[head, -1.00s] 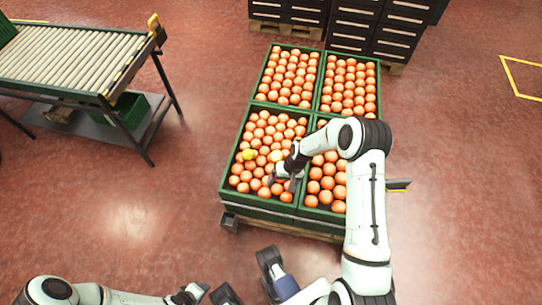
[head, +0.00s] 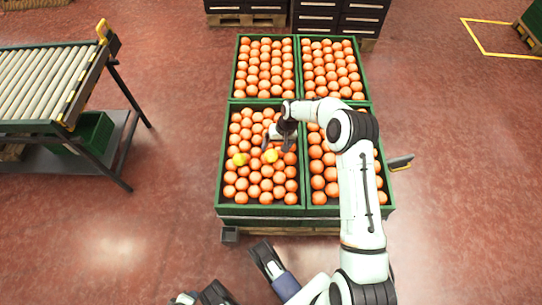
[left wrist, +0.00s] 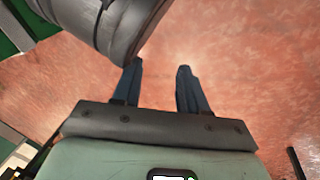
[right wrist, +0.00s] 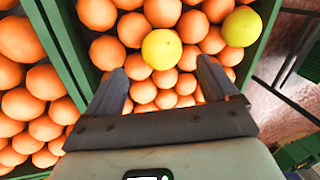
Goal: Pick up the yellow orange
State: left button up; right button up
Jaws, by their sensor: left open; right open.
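Two yellow oranges lie among the orange ones in the near left crate (head: 220,170). One yellow orange (head: 270,156) is beside my right gripper (head: 277,146); the other yellow orange (head: 239,159) lies further left. In the right wrist view, the nearer yellow orange (right wrist: 162,49) shows just beyond and between the fingertips of my right gripper (right wrist: 160,75), and the second yellow orange (right wrist: 241,27) is to the right. My right gripper is open and empty above the fruit. My left gripper (left wrist: 160,70) is open and empty over the floor.
Several green crates of oranges stand together on a pallet, with a far left crate (head: 236,75) and a far right crate (head: 361,75) behind. Crate walls rise around the fruit. A roller conveyor (head: 50,85) stands at the left, with clear floor between. Dark stacked crates (head: 340,18) stand at the back.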

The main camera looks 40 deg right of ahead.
aim_at(273, 152)
jog(key=x, duration=0.2)
jog(key=b+x, duration=0.1)
jog(key=x, duration=0.2)
jog(key=shift+a+b, duration=0.25)
jog(key=shift+b, duration=0.05)
pick_arm(q)
jog(key=shift+g, duration=0.6)
jog(key=s+f, duration=0.2)
jog(key=s, duration=0.1)
jog(key=shift+s+a+f, duration=0.1)
jog(key=shift+a+f, duration=0.1)
jog(key=shift+f, duration=0.15)
pick_arm(e)
jog(key=shift+r, duration=0.1)
jog(key=c, duration=1.2)
